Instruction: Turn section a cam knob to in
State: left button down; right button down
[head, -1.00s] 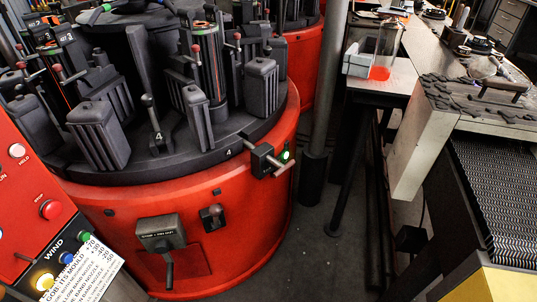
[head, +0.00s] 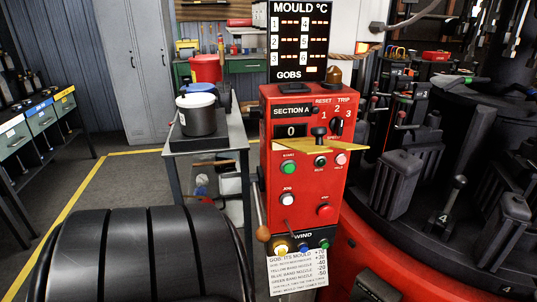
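A red control panel (head: 303,215) labelled SECTION A stands upright in the middle of the head view. Its small display (head: 291,130) reads 0. A black knob on a stem (head: 319,132) stands at a brass-coloured plate (head: 315,147) across the panel. A black selector knob (head: 337,127) sits by the numbers 1, 2 and 3, and a small dark selector (head: 321,161) sits between the green button (head: 288,168) and a pink button. No label reading cam or in is legible, so I cannot tell which is the cam knob. Neither gripper is in view.
A large black ribbed roller shape (head: 140,255) fills the lower left foreground. A grey cart (head: 228,140) with a white pot stands left of the panel. The round mould table (head: 440,235) with black moulds is close on the right. Open floor with a yellow line lies left.

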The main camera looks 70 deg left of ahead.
aim_at(256, 112)
jog(key=u, duration=1.95)
